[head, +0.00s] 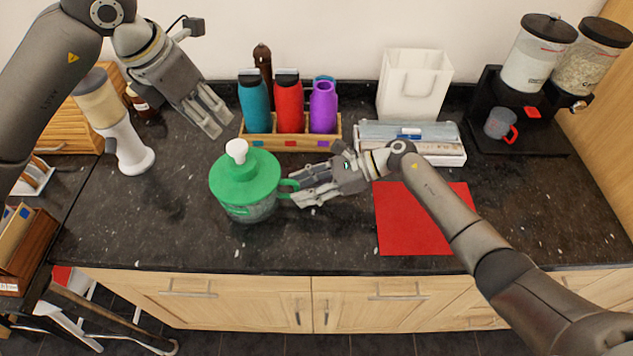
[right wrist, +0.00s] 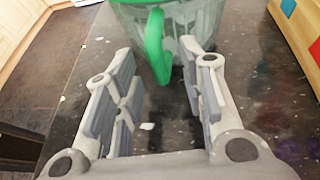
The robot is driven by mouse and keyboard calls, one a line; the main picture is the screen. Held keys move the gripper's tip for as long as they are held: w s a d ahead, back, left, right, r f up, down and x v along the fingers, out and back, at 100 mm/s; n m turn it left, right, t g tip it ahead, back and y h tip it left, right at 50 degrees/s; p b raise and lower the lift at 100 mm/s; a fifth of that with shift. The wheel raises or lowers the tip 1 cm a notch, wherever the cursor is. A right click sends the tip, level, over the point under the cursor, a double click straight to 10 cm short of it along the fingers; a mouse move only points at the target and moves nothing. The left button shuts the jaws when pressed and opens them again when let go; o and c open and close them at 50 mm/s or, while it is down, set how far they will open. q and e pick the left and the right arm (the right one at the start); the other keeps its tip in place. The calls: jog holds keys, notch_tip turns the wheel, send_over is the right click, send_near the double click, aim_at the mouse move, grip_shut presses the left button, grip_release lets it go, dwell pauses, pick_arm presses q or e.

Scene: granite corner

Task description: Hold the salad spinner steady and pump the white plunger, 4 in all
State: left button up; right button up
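The salad spinner (head: 245,190) stands upright on the dark counter, with a green lid, a clear bowl and a green handle on its right side. Its white plunger (head: 237,150) sticks up from the lid's top. My right gripper (head: 297,188) is at the spinner's right side. In the right wrist view its fingers (right wrist: 160,98) are open, and the green handle (right wrist: 156,45) shows ahead between them, with no finger seen closed on it. My left gripper (head: 223,120) is raised behind and left of the spinner, clear of the plunger; its fingers look apart and empty.
A wooden holder (head: 268,140) with blue, red and purple bottles stands behind the spinner. A red mat (head: 425,235) lies to the right, below a white box (head: 445,155). A white-and-tan dispenser (head: 125,145) stands at left. Counter in front of the spinner is clear.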

jog(key=shift+a, duration=0.1)
grip_shut()
pick_arm(q)
grip_shut()
dwell(1.4)
